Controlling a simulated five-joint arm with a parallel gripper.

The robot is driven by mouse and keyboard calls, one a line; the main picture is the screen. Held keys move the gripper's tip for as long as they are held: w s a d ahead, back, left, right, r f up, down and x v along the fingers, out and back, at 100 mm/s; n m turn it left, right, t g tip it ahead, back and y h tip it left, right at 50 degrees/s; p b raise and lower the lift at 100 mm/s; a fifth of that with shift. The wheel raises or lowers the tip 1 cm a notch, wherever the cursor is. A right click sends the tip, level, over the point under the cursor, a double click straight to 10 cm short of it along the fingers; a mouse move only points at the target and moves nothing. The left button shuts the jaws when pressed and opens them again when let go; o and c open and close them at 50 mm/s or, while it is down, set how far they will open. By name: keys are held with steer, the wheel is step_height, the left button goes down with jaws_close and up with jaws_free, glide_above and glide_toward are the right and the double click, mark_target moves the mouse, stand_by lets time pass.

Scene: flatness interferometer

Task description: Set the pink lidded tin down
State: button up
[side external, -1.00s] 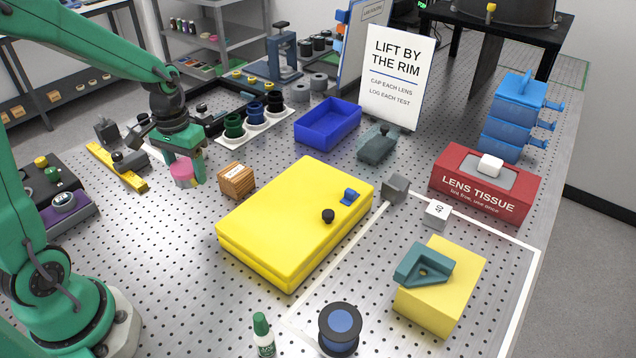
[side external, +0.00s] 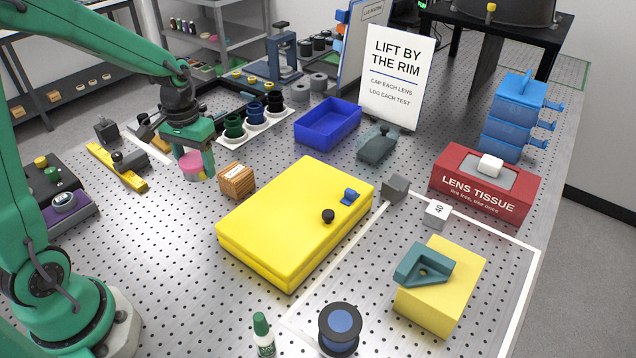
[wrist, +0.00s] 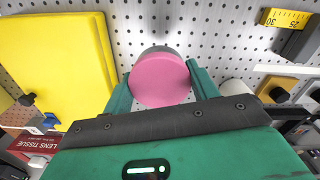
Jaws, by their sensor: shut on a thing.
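The pink lidded tin (side external: 191,166) is between the fingers of my gripper (side external: 196,160), left of the wooden block in the side view. In the wrist view the round pink top of the tin (wrist: 160,78) fills the gap between the two green fingertips (wrist: 161,88), with a grey edge behind it. My gripper is shut on the tin and points down at the perforated table (side external: 180,235). I cannot tell whether the tin's underside touches the table.
A yellow bar (side external: 117,167) lies to the left. A white strip with coloured cups (side external: 255,132) is behind. Table in front of the gripper is clear.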

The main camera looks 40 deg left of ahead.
steer(key=shift+n, duration=0.6)
steer(key=w, duration=0.4)
steer(key=w+d, duration=0.1)
steer(key=w, duration=0.3)
steer(key=w+d, duration=0.1)
steer(key=w, duration=0.3)
steer(key=shift+w+d+r, duration=0.1)
steer(key=shift+d+r, duration=0.1)
steer(key=shift+r, duration=0.2)
steer(key=w+d+n, duration=0.1)
steer(key=w+d, duration=0.4)
steer(key=w, duration=0.4)
steer(key=shift+w+f, duration=0.2)
steer(key=shift+f, duration=0.2)
steer(key=shift+a, duration=0.1)
glide_above(270, 153)
step_height(270, 153, down, 7)
steer(key=shift+f, duration=0.1)
steer(key=shift+f, duration=1.9)
steer(key=shift+f, duration=0.15)
